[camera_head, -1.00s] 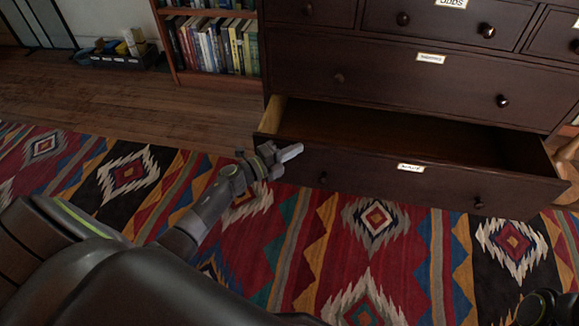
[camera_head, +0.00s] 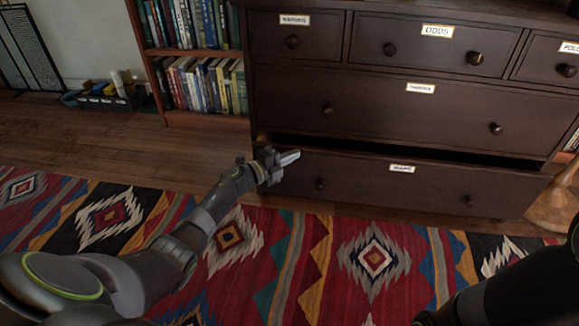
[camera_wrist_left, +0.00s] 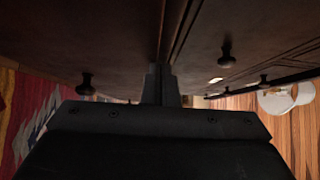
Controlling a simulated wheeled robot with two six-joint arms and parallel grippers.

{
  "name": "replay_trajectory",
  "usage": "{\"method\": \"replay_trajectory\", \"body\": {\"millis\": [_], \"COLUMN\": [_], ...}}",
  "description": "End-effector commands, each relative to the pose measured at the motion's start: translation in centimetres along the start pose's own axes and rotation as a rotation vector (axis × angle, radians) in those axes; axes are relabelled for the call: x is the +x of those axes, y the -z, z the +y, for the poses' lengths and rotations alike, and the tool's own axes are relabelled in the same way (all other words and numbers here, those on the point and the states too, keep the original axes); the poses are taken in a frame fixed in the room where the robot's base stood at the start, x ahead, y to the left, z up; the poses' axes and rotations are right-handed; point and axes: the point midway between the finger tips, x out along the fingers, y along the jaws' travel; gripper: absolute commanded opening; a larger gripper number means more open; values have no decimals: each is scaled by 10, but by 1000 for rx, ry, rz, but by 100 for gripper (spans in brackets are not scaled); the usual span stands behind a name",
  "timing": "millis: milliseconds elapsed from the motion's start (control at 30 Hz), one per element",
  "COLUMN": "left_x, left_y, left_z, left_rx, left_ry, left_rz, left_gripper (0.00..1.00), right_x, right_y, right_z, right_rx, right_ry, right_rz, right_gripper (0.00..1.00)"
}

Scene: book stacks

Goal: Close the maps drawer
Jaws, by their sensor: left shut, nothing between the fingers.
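The maps drawer (camera_head: 380,184) is the dark wooden bottom drawer of the chest. It stands slightly open, with a narrow dark gap along its top edge. Its white label (camera_head: 402,169) and two round knobs face me. My left gripper (camera_head: 289,158) is shut and empty at the upper left of the drawer front; I cannot tell whether it touches. In the left wrist view the closed fingers (camera_wrist_left: 160,84) point at dark wood, with a knob (camera_wrist_left: 87,86) to their left. My right arm (camera_head: 525,290) shows at the lower right; its gripper does not show.
The chest (camera_head: 380,106) has closed drawers above. A bookshelf (camera_head: 194,52) stands left of it. A patterned rug (camera_head: 330,255) covers the floor in front. A black box (camera_head: 110,102) sits by the wall. A tan wooden object (camera_head: 552,205) stands right of the drawer.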

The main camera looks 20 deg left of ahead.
Motion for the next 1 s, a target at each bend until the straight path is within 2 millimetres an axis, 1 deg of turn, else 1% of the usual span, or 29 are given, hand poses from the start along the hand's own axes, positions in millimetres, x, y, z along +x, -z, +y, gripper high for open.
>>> {"method": "replay_trajectory", "body": {"millis": [33,200,400,1000], "left_x": [4,11,16,17], "left_y": [-4,-12,-17,-18], "left_z": [2,2,1,0], "left_rx": [1,0,0,0], "left_ry": [1,0,0,0], "left_rz": [-1,-2,-2,-1], "left_gripper": [0,0,0,0], "right_x": [-7,-12,-15,-15], "right_y": [2,4,5,4], "right_z": [2,2,3,3], "right_rx": [-3,-1,1,2], "right_ry": [-5,-13,-20,-23], "right_rz": [-7,-11,-15,-17], "right_gripper": [36,36,36,36]}}
